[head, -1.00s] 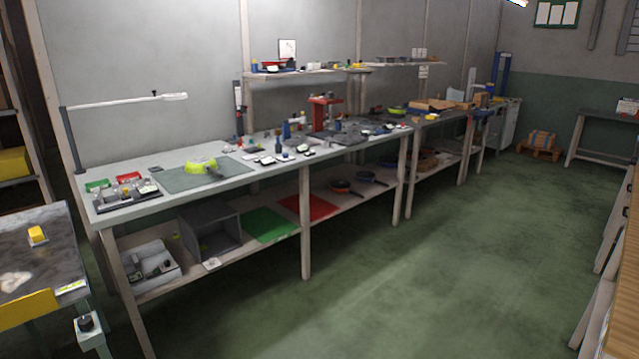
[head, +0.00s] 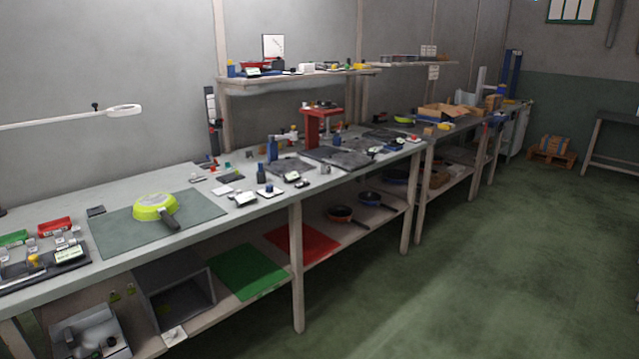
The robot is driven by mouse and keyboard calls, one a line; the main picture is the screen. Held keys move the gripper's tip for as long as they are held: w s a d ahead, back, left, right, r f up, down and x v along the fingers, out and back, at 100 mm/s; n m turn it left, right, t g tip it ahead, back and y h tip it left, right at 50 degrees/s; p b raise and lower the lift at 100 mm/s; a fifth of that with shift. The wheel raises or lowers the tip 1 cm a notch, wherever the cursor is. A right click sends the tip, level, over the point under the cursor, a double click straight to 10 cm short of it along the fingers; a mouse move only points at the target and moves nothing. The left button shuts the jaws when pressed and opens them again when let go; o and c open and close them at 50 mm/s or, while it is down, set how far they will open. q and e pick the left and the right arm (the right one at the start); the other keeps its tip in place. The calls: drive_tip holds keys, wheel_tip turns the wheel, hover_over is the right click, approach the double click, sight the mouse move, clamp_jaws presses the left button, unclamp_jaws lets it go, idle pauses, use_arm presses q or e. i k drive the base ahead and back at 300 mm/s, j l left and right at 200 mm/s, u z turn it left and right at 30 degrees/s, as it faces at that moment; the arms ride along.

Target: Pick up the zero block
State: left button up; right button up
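I cannot make out which item is the zero block; the small parts on the long workbench (head: 110,226) are too small to tell apart. Several small blocks and tools lie along the bench, among them a dark block with a blue top (head: 265,190) and a blue upright piece (head: 272,148). A fixture tray (head: 40,275) with small metal parts sits at the bench's left end. Neither of my grippers shows in the head view.
A green pan (head: 152,205) lies on a grey mat (head: 110,235). A red press stand (head: 312,128) stands farther back. A lower shelf holds a grey box (head: 175,295), a green sheet (head: 245,272) and pans. The green floor (head: 450,280) at the right is clear.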

sight(325, 169)
drive_tip(key=i+u, duration=0.25)
drive_tip(key=i, duration=0.25)
drive_tip(key=i+l+u, duration=0.15)
drive_tip(key=u, duration=0.2)
drive_tip(key=i+l+u, duration=0.1)
drive_tip(key=u, duration=0.25)
drive_tip(key=i+l+u, duration=0.1)
drive_tip(key=l+u, duration=0.25)
drive_tip(key=i+l+u, duration=0.2)
drive_tip(key=l, duration=0.2)
drive_tip(key=l+u, duration=0.25)
drive_tip(key=l, duration=0.15)
drive_tip(key=i+l, duration=0.1)
drive_tip(key=l, duration=0.4)
drive_tip(key=i+l+u, duration=0.15)
drive_tip(key=l, duration=0.3)
